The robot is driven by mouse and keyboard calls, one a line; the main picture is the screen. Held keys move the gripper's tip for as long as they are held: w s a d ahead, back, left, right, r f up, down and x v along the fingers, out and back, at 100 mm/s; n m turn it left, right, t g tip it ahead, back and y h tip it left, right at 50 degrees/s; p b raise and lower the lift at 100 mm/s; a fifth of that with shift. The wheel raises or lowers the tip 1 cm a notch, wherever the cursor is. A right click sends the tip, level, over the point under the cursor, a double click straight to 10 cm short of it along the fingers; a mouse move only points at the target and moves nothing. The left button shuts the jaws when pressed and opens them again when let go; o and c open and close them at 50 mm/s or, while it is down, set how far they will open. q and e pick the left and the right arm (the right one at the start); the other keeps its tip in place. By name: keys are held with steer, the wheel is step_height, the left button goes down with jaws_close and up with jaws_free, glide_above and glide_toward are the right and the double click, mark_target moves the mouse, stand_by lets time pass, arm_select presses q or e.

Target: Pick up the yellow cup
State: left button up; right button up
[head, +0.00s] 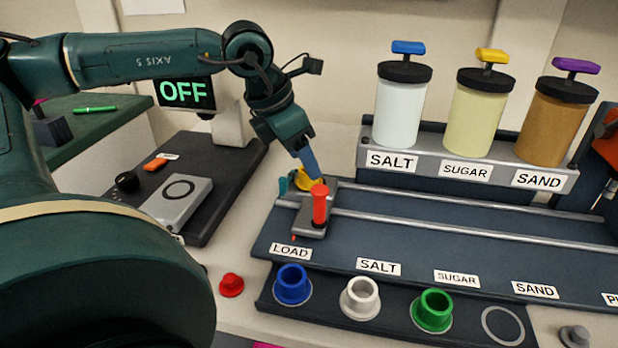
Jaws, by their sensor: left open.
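The yellow cup (303,182) is at the left end of the railed deck, behind the red upright handle of the small grey carriage. It is partly hidden by my gripper and the handle. My left gripper (308,168) comes down from above, with a blue finger right at the cup. It is open; I cannot tell whether it touches the cup. A small teal piece shows just left of the cup; what it belongs to is unclear. My right gripper is not in view.
The red-handled carriage (311,221) sits close in front of the cup on the rails. Blue (292,284), white (360,297) and green (433,309) cups stand in the front rack. Salt, sugar and sand dispensers (480,115) stand behind. A dark scale-like unit (222,168) is at left.

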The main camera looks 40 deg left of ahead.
arm_select(q)
steer(key=shift+x, duration=1.25)
steer(key=c, duration=1.1)
step_height(320, 180, up, 10)
steer(key=shift+r+p, duration=0.1)
steer(key=shift+p, duration=0.4)
steer(key=shift+c, duration=0.4)
